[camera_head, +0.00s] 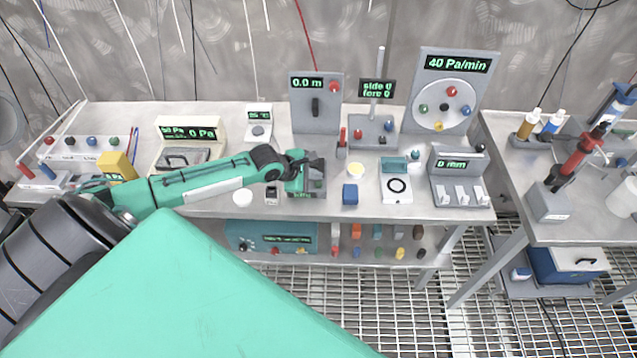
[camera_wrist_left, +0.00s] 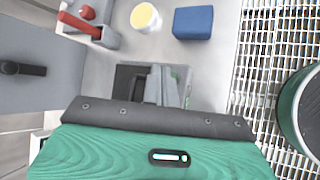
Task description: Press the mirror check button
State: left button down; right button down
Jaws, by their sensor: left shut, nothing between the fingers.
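My left gripper (camera_head: 314,164) reaches in from the left over the bench and is shut and empty. Its fingers (camera_wrist_left: 160,84) are over a small grey box with a dark top (camera_head: 317,187), which also shows in the left wrist view (camera_wrist_left: 185,95). The fingers hide part of the box's top, and I cannot tell whether they touch it. No label reading mirror check can be made out, so I cannot tell for sure which button it is. My right gripper is not in view.
Close to the gripper are a red-handled grey holder (camera_head: 341,150), a yellow-topped white round piece (camera_head: 356,170) and a blue block (camera_head: 350,194). Behind stands a grey panel reading 0.0 m (camera_head: 300,115). A white pad with a black ring (camera_head: 397,197) lies to the right.

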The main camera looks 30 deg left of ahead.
pick_arm(q)
jog(key=shift+f+p, duration=0.25)
jog(key=shift+p, duration=0.15)
jog(key=shift+f, duration=0.15)
jog(key=shift+f, duration=0.4)
dwell(0.7)
jog(key=shift+r, duration=0.1)
jog(key=shift+r+p, duration=0.75)
jog(key=shift+p, duration=0.55)
notch_tip(320, 180, up, 5)
jog(key=p, duration=0.6)
